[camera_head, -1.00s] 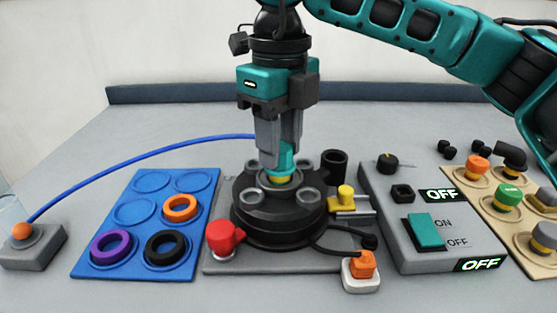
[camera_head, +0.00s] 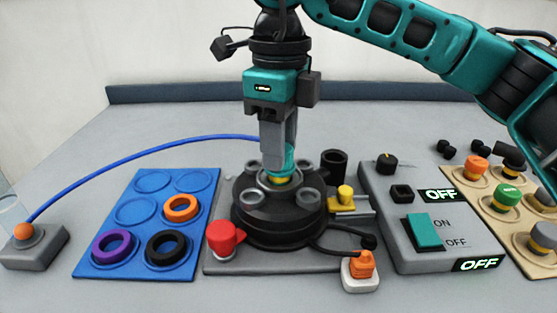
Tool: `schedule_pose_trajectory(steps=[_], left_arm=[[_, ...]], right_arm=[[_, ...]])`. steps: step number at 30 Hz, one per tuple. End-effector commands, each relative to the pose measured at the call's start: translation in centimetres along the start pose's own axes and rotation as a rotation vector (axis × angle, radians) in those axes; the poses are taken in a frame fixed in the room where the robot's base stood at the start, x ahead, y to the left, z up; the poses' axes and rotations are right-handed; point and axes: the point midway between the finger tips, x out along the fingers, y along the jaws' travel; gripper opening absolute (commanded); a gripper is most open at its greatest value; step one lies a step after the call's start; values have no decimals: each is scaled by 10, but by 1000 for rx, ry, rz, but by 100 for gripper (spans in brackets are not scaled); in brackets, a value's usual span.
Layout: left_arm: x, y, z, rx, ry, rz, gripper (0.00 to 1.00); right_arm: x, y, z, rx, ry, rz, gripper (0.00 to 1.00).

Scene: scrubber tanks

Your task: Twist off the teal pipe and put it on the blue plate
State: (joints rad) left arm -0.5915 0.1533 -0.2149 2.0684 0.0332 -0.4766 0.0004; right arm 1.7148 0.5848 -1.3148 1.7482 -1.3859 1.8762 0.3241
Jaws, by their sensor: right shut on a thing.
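The teal pipe (camera_head: 289,160) stands upright on a yellow base piece at the centre of the round black tank top (camera_head: 278,213). My right gripper (camera_head: 279,163) comes down from above and is shut on the teal pipe, its fingers hiding much of it. The blue plate (camera_head: 133,213) lies flat to the left of the tank. It has round recesses; an orange ring (camera_head: 181,208), a purple ring (camera_head: 113,246) and a black ring (camera_head: 166,247) lie in some of them. The other recesses are empty. My left gripper is not in view.
A red knob (camera_head: 224,238) and a yellow valve (camera_head: 345,195) flank the tank. A grey switch box (camera_head: 440,246) with OFF displays stands right of it, then a tan plate (camera_head: 474,188) with coloured parts. A blue hose (camera_head: 110,167) arcs behind the blue plate.

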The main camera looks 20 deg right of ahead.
Motion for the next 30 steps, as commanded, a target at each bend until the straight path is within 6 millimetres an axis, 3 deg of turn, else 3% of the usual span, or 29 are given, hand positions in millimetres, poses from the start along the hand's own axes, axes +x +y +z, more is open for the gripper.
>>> schedule_pose_trajectory(steps=[14,15,23,30], left_arm=[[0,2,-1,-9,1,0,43],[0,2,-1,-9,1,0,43],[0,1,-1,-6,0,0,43],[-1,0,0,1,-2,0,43]], right_arm=[[0,0,0,-80,1,0,0],[0,0,0,-79,0,0,39],[0,0,0,-77,0,0,64],[0,0,0,-76,1,0,71]])
